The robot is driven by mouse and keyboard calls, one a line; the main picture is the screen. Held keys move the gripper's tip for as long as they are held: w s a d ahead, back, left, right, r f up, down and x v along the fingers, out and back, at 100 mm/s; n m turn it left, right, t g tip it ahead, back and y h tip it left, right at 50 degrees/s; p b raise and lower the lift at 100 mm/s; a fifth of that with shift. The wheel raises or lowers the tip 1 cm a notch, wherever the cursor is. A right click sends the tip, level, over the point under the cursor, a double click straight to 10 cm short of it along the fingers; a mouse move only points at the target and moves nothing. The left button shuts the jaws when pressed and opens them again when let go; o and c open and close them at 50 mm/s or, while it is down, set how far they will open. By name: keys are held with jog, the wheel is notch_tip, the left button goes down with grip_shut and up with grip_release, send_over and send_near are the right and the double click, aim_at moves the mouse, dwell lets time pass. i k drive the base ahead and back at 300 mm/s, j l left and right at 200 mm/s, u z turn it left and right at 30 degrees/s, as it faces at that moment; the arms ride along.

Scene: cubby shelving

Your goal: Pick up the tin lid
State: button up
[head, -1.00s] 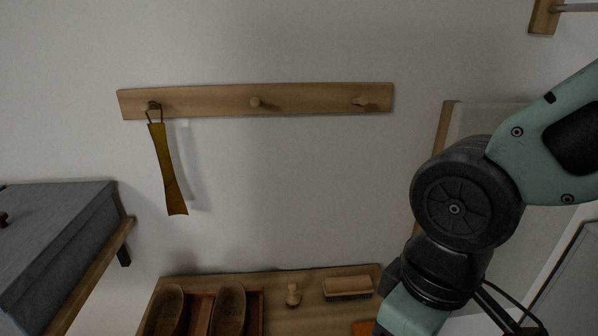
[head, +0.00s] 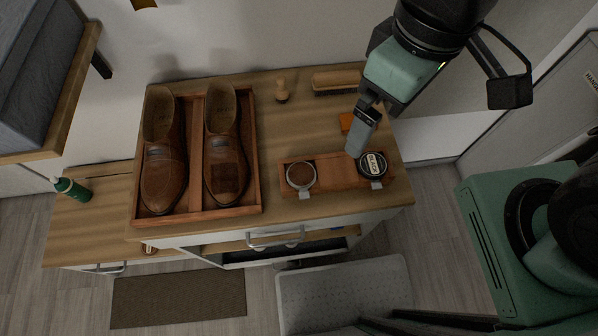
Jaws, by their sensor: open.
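A small orange-brown tray (head: 334,172) on the wooden cabinet top holds two round tins. The right tin has a black lid (head: 372,165) with white lettering on top. The left tin (head: 301,176) shows a brown round surface inside a pale rim; I see no separate lid beside it. My gripper (head: 356,150) points down just behind and left of the black lid, above the tray's back edge. It is open and empty. Its fingers overlap from this angle, and I cannot tell its exact height over the tray.
A wooden tray with two brown shoes (head: 164,170) fills the left of the cabinet top. A brush (head: 337,80), a small wooden-handled brush (head: 282,91) and an orange block (head: 346,122) lie behind. A grey step stool (head: 345,290) stands in front.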

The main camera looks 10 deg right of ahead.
aim_at(147, 249)
jog(key=k+j+u, duration=0.1)
jog(key=u, duration=0.3)
jog(key=k+j+u, duration=0.1)
jog(key=j+u, duration=0.35)
jog(key=u, duration=0.3)
jog(key=j+u, duration=0.35)
jog(key=l+z, duration=0.5)
jog(key=z, duration=0.15)
jog(key=l+z, duration=0.2)
jog(key=z, duration=0.15)
jog(key=i+j, duration=0.15)
jog(key=j, duration=0.8)
jog(key=i+j+z, duration=0.1)
jog(key=j, duration=0.85)
jog(key=i+j, duration=0.1)
jog(key=j, duration=0.85)
jog(key=i+j+z, duration=0.1)
jog(key=j, duration=0.85)
jog(key=j+z, duration=0.15)
jog(key=z, duration=1.25)
